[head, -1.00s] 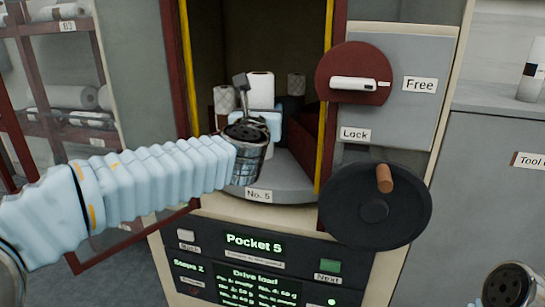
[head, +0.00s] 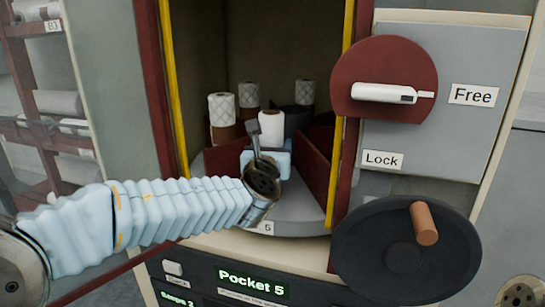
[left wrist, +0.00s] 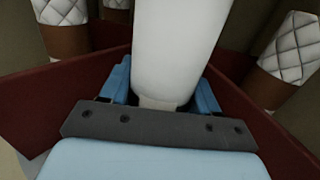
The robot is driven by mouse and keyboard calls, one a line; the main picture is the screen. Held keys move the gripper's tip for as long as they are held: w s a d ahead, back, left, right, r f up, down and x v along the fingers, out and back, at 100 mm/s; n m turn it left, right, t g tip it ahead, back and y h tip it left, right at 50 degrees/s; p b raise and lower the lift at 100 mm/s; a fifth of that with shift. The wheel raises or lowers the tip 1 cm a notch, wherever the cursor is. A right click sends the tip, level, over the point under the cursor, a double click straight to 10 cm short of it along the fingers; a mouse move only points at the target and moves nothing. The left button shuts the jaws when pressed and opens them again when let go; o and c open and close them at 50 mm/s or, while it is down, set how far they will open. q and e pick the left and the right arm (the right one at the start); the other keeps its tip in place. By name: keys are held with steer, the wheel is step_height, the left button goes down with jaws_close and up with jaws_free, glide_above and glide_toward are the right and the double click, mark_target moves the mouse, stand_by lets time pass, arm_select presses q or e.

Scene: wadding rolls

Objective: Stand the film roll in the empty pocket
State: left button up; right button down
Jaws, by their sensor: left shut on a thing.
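The film roll is a smooth white roll (head: 271,128), upright or nearly so, in the open cabinet bay. My left gripper (head: 277,160) reaches in from the left with its blue fingers shut on it. In the left wrist view the white roll (left wrist: 173,45) stands between the blue fingers (left wrist: 162,90). Red divider walls (left wrist: 272,125) rise on both sides, bounding the front pocket of the grey turntable (head: 300,222). The roll's lower end is hidden by the gripper, so I cannot tell whether it touches the floor.
The bay has yellow-edged red posts (head: 348,100). Right of it are the lock handle (head: 385,93) and a black handwheel (head: 405,250). A display panel (head: 240,285) lies below.

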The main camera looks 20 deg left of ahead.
arm_select(q)
steer(key=shift+f, duration=0.5)
steer(key=shift+f, duration=0.15)
steer(key=o, duration=1.2)
steer(key=s, duration=0.4)
steer(key=s+d, duration=0.1)
steer(key=s, duration=0.3)
steer(key=s+b, duration=0.1)
steer(key=s, duration=0.3)
steer(key=shift+d, duration=0.2)
